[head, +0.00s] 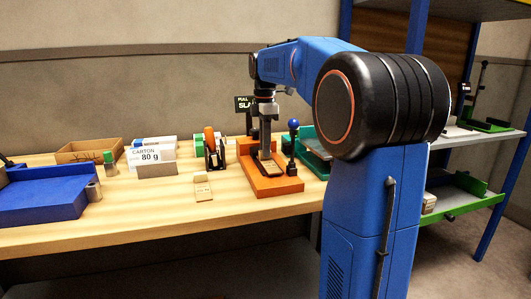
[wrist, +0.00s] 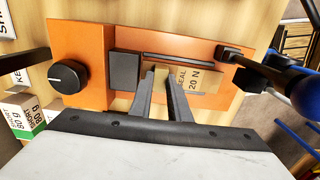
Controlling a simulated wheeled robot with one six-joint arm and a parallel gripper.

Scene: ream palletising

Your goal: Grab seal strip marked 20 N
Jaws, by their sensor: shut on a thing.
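The seal strip marked 20 N (wrist: 205,80) is a tan card with dark print, lying on the orange fixture next to its black block (wrist: 125,70) and under or beside a dark bar. It also shows small on the fixture in the head view (head: 271,167). My gripper (wrist: 162,70) is shut on the strip, with its two dark fingers at the strip's left part. In the head view my gripper (head: 265,150) points down over the orange fixture (head: 280,185). The fingertips partly hide the strip.
A blue-ball lever (head: 293,125) stands at the fixture's right, near a green tray (head: 312,158). A black knob (wrist: 69,77) is on the fixture. Another tan tag (head: 203,190) lies on the bench. A blue tray (head: 45,195) and an 80 g carton (head: 148,154) stand left.

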